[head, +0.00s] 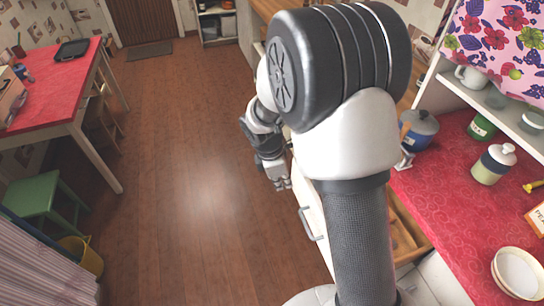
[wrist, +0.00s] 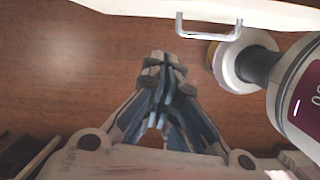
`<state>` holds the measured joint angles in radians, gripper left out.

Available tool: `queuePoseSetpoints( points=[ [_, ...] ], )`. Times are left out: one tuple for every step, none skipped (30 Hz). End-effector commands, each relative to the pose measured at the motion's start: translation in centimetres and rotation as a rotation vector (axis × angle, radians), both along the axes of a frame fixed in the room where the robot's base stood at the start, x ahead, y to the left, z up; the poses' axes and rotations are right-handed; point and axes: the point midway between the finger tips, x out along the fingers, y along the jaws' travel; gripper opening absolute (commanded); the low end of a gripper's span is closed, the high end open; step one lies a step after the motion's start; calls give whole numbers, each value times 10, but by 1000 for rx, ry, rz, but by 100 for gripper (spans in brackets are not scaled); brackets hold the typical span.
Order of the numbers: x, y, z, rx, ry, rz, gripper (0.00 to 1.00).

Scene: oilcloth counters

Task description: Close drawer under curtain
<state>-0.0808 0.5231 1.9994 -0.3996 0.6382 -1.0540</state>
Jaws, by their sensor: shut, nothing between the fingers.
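The drawer (head: 412,236) is pulled out from the right counter, its wooden inside showing beside my arm. Its white front carries a metal handle (head: 308,222), and much of the drawer is hidden behind my arm. The floral curtain (head: 492,38) hangs above that counter at the upper right. My gripper (head: 281,185) is over the floor on the front side of the drawer, apart from the handle. In the wrist view its fingers (wrist: 160,72) are together and empty, with the handle (wrist: 208,33) and the white drawer front (wrist: 270,14) beyond them.
The red-covered counter (head: 447,180) holds a blue pot (head: 418,129), a canister (head: 493,164) and white bowls (head: 518,270). At left stand a red table (head: 50,92), a green stool (head: 42,205) and a yellow bucket (head: 84,256). The wooden floor (head: 190,180) between is clear.

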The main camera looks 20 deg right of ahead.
Motion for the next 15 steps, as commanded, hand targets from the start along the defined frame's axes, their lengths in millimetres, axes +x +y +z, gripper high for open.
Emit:
queuePoseSetpoints(
  points=[
    [3, 0, -17, -7, 26, 45, 0],
    [4, 1, -24, -10, 36, 68, 0],
    [5, 1, -32, -12, 47, 94, 0],
    [6, 1, -36, -13, 53, 109, 0],
    [7, 1, -39, -15, 57, 122, 0],
    [8, 1, -42, -16, 62, 133, 0],
    [8, 0, -45, -17, 64, 138, 0],
    [8, 0, -47, -17, 65, 141, 0],
    [8, -1, -51, -17, 66, 142, 0],
    [8, -1, -54, -17, 66, 142, 0],
    [8, -2, -58, -17, 66, 141, 0],
    [7, -4, -64, -17, 67, 141, 0],
    [7, -5, -70, -17, 67, 140, 0],
    [7, -6, -75, -17, 67, 140, 0],
    [7, -8, -84, -17, 67, 140, 0]
  ],
)
